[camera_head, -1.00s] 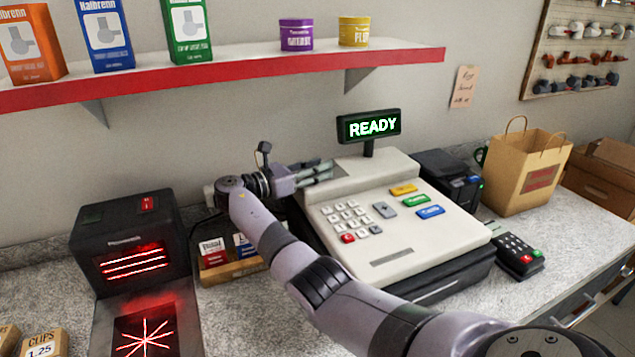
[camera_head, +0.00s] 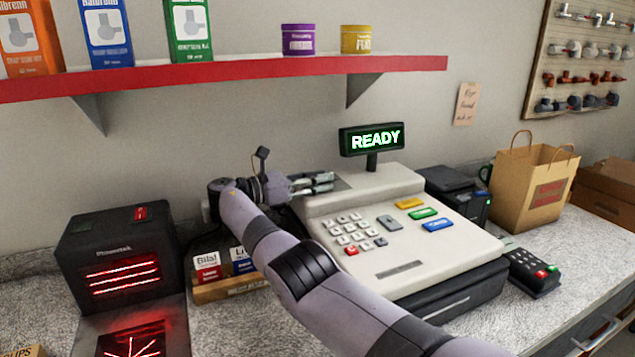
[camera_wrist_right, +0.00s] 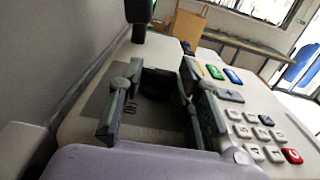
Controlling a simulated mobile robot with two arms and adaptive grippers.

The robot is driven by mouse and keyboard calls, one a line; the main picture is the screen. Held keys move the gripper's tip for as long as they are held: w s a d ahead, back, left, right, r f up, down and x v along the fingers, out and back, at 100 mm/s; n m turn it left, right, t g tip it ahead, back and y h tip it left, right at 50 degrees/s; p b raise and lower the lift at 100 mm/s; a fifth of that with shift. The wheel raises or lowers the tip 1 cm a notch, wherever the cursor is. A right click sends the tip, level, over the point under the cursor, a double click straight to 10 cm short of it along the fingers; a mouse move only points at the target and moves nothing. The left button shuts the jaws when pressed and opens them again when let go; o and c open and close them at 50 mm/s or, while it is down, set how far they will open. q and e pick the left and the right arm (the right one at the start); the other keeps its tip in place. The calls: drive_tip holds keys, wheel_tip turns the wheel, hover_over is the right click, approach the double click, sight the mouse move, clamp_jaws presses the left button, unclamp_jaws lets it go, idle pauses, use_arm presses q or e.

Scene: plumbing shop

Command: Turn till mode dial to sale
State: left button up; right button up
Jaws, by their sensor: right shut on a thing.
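The till (camera_head: 400,250) is cream with a dark base and stands on the counter. Its pole display (camera_head: 371,139) reads READY in green. My right gripper (camera_head: 325,182) is at the till's upper left corner, its fingers low over the top panel. In the right wrist view the two fingers (camera_wrist_right: 160,70) stand either side of a dark piece, the mode dial (camera_wrist_right: 156,84), and are shut on it. Small printed marks show on the panel beside the left finger; I cannot read them or tell the dial's setting. The head view hides the dial behind the fingers. My left gripper is out of view.
The till keypad (camera_head: 352,230) lies just right of my arm. A scanner (camera_head: 120,262) with red lines and a card box (camera_head: 228,288) stand left. A card reader (camera_head: 530,270), black printer (camera_head: 455,190) and paper bag (camera_head: 530,180) stand right. A red-edged shelf (camera_head: 240,75) hangs above.

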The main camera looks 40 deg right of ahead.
drive_tip(key=o, duration=1.1)
drive_tip(key=shift+o, duration=0.2)
wheel_tip(320, 180, up, 10)
drive_tip(key=shift+f, duration=0.1)
idle(0.4)
